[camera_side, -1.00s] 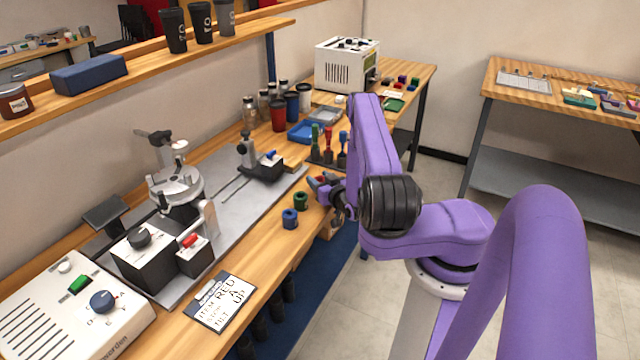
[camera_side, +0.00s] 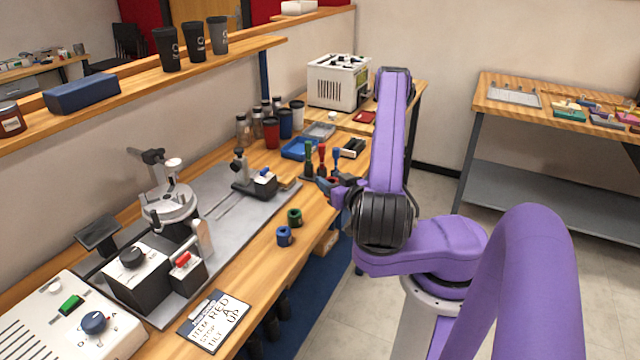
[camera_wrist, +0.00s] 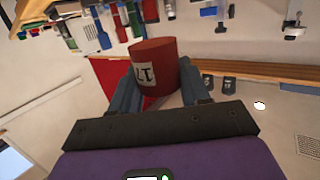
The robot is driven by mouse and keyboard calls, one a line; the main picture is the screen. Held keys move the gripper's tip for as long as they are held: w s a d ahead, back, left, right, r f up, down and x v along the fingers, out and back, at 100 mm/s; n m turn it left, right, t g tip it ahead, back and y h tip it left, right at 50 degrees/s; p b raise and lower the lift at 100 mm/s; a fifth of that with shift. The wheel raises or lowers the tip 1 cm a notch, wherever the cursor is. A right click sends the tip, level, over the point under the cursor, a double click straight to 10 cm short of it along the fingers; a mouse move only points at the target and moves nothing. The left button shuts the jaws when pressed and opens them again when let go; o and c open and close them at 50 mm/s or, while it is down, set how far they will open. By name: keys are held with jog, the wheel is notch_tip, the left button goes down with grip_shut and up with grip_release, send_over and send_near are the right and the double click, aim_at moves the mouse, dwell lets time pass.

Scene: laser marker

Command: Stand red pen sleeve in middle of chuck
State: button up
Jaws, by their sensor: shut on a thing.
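The red pen sleeve (camera_wrist: 155,55) is a short cylinder with a white label, held between my two fingers in the wrist view. My gripper (camera_wrist: 160,82) is shut on it. In the side view my gripper (camera_side: 333,187) is over the bench's right edge, and only a little red of the sleeve shows there. The chuck (camera_side: 168,206) is a round grey metal disc on the marker's base plate, to the left of my gripper and well apart from it. Its middle is hard to make out at this size.
A green sleeve (camera_side: 294,217) and a blue sleeve (camera_side: 284,236) stand at the bench's front edge. Behind my gripper are upright coloured tools (camera_side: 322,155). A black tailstock (camera_side: 262,183), control box (camera_side: 140,277) and lettered card (camera_side: 214,320) flank the chuck.

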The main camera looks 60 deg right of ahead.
jog(key=shift+r+v, duration=0.25)
jog(key=shift+v, duration=0.85)
jog(key=shift+r+v, duration=0.3)
jog(key=shift+v, duration=0.8)
